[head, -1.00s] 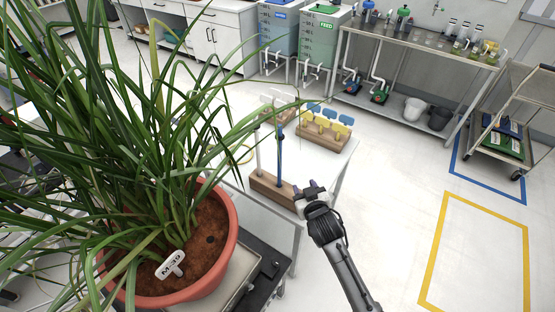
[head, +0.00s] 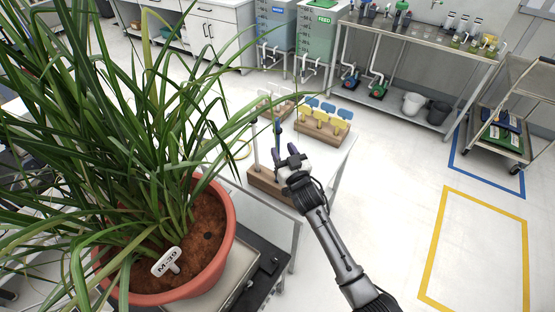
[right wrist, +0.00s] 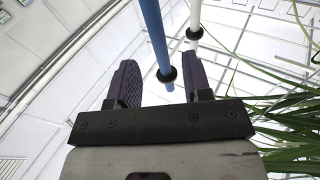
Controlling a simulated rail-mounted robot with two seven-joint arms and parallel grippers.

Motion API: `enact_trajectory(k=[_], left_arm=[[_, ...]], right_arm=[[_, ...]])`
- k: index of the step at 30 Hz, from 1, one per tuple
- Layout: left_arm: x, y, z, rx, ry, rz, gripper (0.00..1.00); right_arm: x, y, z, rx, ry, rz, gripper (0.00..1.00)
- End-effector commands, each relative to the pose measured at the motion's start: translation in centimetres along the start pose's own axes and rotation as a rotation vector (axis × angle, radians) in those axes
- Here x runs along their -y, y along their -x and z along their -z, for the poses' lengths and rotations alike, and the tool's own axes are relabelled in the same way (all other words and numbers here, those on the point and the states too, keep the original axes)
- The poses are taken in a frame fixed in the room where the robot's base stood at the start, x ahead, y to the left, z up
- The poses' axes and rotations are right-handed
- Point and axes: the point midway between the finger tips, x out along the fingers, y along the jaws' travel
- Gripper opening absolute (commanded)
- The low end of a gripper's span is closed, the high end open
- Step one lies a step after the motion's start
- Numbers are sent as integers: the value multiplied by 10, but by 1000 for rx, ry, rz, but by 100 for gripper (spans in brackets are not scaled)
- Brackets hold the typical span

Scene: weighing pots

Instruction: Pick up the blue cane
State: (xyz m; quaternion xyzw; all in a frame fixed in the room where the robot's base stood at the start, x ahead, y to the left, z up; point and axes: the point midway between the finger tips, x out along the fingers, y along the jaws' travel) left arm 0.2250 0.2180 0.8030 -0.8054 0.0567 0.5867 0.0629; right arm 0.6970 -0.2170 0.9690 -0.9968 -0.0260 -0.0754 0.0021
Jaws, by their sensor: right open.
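The blue cane (head: 277,128) stands upright in a wooden block (head: 266,182) on the white table, beside a white cane (head: 256,150). My right gripper (head: 286,154) is open at the blue cane and partly hides its lower part in the head view. In the right wrist view the blue cane (right wrist: 153,32), with a black ring (right wrist: 166,75), shows between the two open fingers (right wrist: 162,88). I cannot tell how deep it is between them. The white cane (right wrist: 195,16) shows to its right, outside the fingers. My left gripper is not in view.
A large potted plant (head: 232,215) labelled M-39 fills the left, its leaves reaching near the canes. A wooden rack with yellow and blue tags (head: 322,132) stands behind the gripper on the table.

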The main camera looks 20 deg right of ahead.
Motion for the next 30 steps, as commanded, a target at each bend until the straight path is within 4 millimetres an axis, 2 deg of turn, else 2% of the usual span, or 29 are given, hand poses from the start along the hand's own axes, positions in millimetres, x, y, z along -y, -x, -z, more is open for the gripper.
enact_trajectory(k=[8, 18, 30], left_arm=[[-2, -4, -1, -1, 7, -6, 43], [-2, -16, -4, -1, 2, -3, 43], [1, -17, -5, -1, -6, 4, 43]], right_arm=[[0, -15, 0, 0, 0, 0, 45], [1, -55, -2, 0, -1, 0, 45], [1, -61, -1, 1, 0, 0, 43]])
